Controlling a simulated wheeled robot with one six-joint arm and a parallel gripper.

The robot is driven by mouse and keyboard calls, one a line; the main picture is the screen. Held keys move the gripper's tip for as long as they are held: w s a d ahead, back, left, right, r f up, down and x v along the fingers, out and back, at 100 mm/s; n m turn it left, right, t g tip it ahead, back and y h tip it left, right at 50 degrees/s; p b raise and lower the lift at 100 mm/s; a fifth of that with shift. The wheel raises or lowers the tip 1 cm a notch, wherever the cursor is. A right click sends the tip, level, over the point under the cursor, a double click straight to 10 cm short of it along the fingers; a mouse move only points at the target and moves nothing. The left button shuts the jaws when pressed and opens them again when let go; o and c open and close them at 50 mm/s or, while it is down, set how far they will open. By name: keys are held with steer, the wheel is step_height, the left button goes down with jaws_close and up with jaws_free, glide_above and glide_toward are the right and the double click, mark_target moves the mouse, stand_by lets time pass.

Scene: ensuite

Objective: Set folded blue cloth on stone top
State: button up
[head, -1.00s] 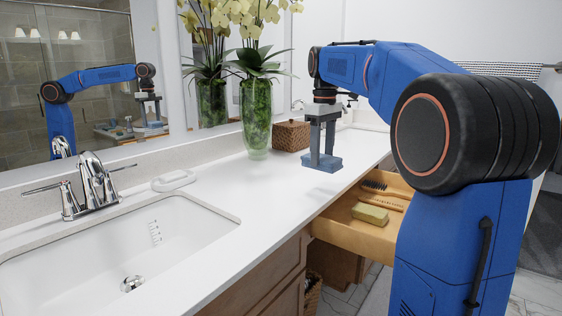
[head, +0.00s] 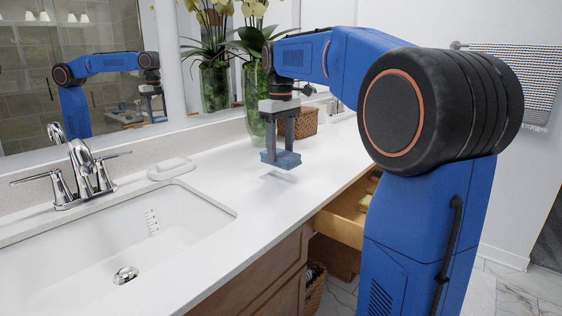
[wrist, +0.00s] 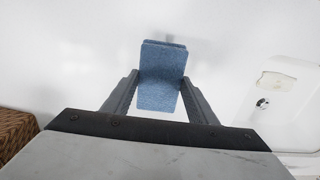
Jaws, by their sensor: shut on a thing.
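The folded blue cloth (head: 282,159) is held in my gripper (head: 281,150), a little above the white stone top (head: 225,160). A faint shadow lies on the stone below it. In the wrist view the cloth (wrist: 162,75) sits between the two fingers of my gripper (wrist: 160,92), which are shut on its sides. The cloth looks level in the head view. Bare white stone (wrist: 60,60) shows around it in the wrist view.
A glass vase (head: 255,115) with yellow flowers and a woven box (head: 305,122) stand behind the cloth. A white soap dish (head: 171,168) and the sink (head: 110,245) with its faucet (head: 83,175) are to the left. An open drawer (head: 340,222) juts out at right.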

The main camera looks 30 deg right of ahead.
mark_target(281, 153)
steer(key=shift+f, duration=2)
steer(key=o, duration=1)
steer(key=shift+f, duration=0.1)
step_height(281, 153, up, 12)
steer(key=shift+r, duration=0.1)
steer(key=shift+s, duration=0.1)
